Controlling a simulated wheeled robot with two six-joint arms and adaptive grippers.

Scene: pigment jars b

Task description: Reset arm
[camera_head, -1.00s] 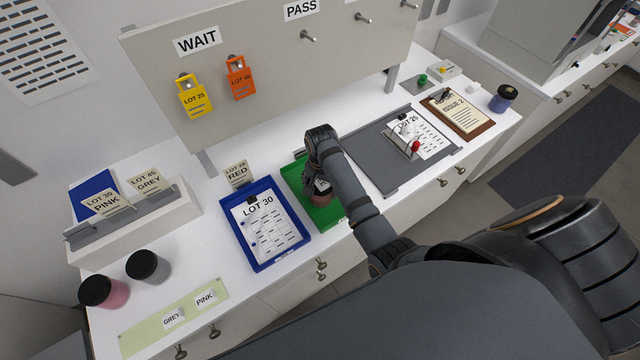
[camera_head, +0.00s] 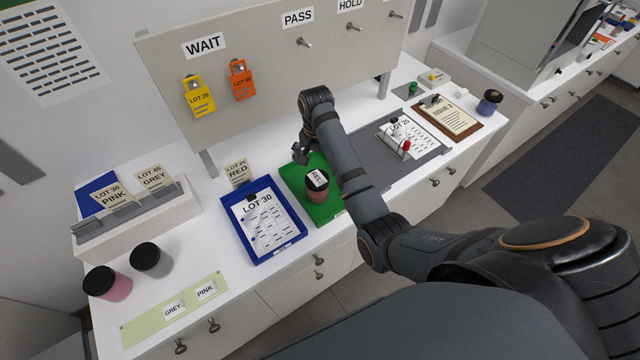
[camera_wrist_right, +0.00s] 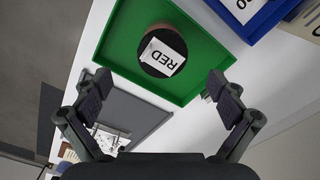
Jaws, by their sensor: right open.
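My right gripper (camera_head: 301,152) is above the back edge of the green tray, open and empty. In the right wrist view its two fingers (camera_wrist_right: 165,95) are spread wide with nothing between them. A jar with a dark lid and a RED label (camera_head: 317,186) stands in the green tray (camera_head: 327,213), apart from the fingers. The jar (camera_wrist_right: 149,68) and the green tray (camera_wrist_right: 112,50) also show in the right wrist view. My right forearm hides part of the tray's right side. My left gripper is not in view.
A blue tray (camera_head: 294,240) with a LOT 30 sheet lies left of the green tray. A pink jar (camera_head: 108,284) and a grey jar (camera_head: 151,260) stand farther left. A grey mat (camera_head: 428,151) lies to the right. The tag board (camera_head: 270,55) rises behind.

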